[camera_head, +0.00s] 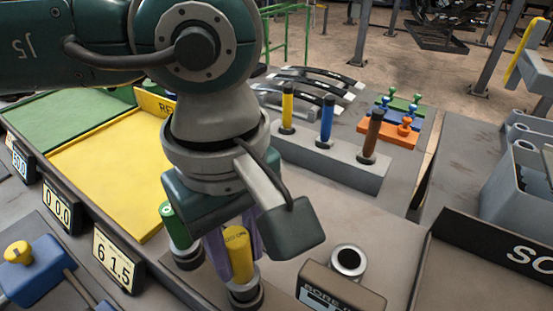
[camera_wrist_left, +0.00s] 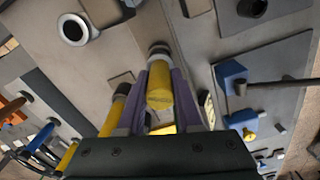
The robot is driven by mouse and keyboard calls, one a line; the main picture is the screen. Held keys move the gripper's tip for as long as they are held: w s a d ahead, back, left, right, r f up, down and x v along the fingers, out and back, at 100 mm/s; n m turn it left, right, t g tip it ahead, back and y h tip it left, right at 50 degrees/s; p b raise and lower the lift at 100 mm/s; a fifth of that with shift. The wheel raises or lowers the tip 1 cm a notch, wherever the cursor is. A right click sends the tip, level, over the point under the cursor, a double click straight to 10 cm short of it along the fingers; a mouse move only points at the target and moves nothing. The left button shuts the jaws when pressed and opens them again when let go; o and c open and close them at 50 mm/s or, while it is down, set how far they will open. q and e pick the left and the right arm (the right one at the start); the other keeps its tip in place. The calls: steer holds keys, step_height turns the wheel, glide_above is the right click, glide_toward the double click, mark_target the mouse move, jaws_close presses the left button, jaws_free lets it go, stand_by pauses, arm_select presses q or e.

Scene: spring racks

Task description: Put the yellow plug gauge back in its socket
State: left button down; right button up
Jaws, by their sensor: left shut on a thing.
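The yellow plug gauge (camera_head: 238,254) is near the bottom of the head view, roughly upright. Its lower end has a metal collar above a dark ring (camera_head: 246,301). I cannot tell whether it is seated in its socket or just over it. My left gripper (camera_head: 230,250) has purple fingers, shut on the gauge's yellow handle. In the left wrist view, the gauge (camera_wrist_left: 159,95) sits between both fingers, its dark ringed end pointing up the picture. My right gripper is not in view.
A green plug gauge (camera_head: 174,228) stands close to the left. A metal ring (camera_head: 348,261) beside a bore sign (camera_head: 338,289) is to the right. A grey rack (camera_head: 330,165) holds yellow, blue and brown handles behind. A blue box (camera_head: 32,279) is at lower left.

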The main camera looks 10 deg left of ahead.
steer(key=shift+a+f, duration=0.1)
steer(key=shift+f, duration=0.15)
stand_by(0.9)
arm_select(q)
steer(key=shift+f+b, duration=1.35)
steer(key=shift+b, duration=0.35)
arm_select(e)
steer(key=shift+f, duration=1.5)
arm_select(q)
jaws_free()
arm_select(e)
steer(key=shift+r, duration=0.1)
arm_select(q)
steer(key=shift+r, duration=0.15)
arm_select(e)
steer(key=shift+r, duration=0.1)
arm_select(q)
steer(key=shift+r+p, duration=2.65)
steer(key=shift+r, duration=1.25)
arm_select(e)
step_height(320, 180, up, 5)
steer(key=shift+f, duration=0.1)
